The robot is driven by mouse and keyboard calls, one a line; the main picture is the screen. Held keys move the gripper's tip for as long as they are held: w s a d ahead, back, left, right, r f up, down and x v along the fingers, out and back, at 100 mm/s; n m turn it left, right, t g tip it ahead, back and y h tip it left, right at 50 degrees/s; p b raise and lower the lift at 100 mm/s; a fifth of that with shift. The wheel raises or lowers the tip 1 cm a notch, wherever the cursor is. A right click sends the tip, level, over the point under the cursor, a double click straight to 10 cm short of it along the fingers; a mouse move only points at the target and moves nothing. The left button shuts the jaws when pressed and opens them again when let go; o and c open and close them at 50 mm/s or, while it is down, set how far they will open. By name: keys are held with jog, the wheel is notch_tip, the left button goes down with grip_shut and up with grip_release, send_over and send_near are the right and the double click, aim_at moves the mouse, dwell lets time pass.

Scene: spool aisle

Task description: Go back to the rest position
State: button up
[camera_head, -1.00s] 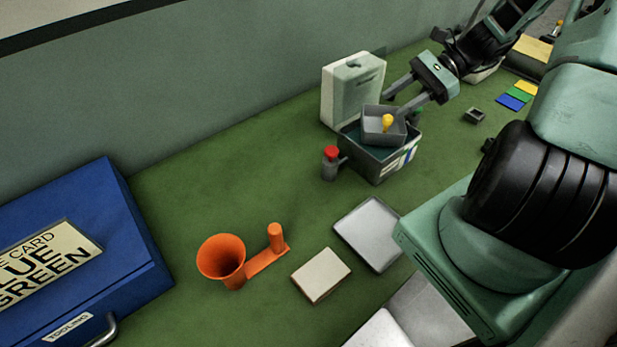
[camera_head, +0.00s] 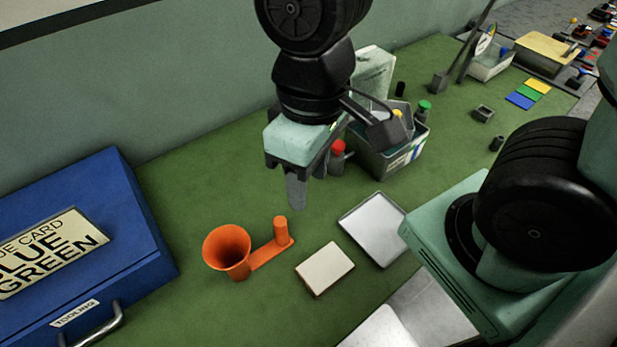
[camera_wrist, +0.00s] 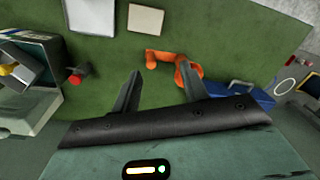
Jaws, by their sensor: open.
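My gripper (camera_head: 297,185) hangs above the green bench, left of the grey bin, with its fingers pointing down in the head view. In the wrist view its two fingers (camera_wrist: 160,88) are spread apart with nothing between them. My arm partly hides the grey bin (camera_head: 404,160) and the pale upright case (camera_head: 374,70) behind it. A small grey tray rests in the bin's top, with a bit of a yellow-topped piece (camera_head: 397,113) showing. A red-topped piece (camera_head: 338,147) stands at the bin's left, close behind my gripper in the picture.
An orange funnel with a post (camera_head: 228,250), a cream block (camera_head: 325,268) and a pale square tray (camera_head: 372,228) lie in front. A blue tooling box (camera_head: 130,220) stands at left. A green-topped piece (camera_head: 424,108) is behind the bin. Green bench between box and gripper is clear.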

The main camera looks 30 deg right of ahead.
jog(key=shift+s+a+r+n, duration=0.15)
jog(key=shift+s+a+n, duration=0.2)
jog(key=shift+s+n, duration=0.25)
jog(key=shift+f+b, duration=0.65)
dwell(0.5)
